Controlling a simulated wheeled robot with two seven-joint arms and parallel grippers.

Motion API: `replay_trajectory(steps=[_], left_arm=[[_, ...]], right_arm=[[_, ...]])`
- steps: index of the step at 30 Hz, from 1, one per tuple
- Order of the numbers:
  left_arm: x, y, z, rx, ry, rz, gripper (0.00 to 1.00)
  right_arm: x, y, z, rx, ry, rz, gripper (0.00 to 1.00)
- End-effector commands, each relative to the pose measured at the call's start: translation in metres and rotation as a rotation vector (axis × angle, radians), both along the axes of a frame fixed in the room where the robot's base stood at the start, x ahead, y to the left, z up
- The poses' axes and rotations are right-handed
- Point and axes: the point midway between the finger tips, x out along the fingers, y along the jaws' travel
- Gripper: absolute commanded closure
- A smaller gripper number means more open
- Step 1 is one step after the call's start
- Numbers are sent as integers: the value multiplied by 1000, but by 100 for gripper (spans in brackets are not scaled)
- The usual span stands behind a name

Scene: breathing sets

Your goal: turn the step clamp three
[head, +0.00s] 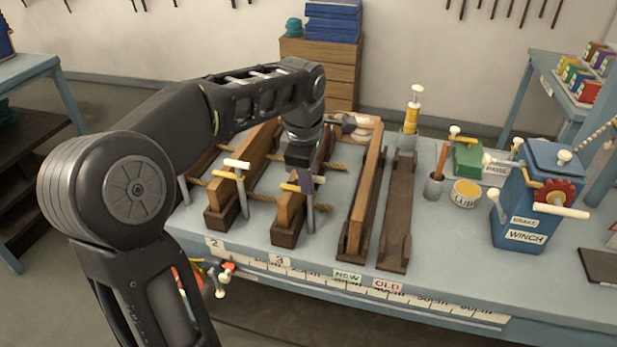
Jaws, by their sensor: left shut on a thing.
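Step clamp three (310,217) stands upright at the front of the dark wooden block above the label "3" (280,261). A like clamp (241,190) with a pale cross handle stands to the left, above the label "2". My right gripper is not in view.
Long timbers marked "NEW" (360,200) and "OLD" (397,208) lie to the right. Beyond are a lube tin (466,194), a green box (467,162) and a blue winch (530,215). Rope (262,198) runs between the blocks.

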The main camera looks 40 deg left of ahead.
Motion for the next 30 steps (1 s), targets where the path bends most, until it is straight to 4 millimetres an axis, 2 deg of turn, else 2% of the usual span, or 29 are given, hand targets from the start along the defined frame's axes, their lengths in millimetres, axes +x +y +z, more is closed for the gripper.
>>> replay_trajectory(steps=[3,30], left_arm=[[1,0,1,1,-4,0,100],[2,1,2,2,-9,0,100]], right_arm=[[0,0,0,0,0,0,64],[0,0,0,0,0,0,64]])
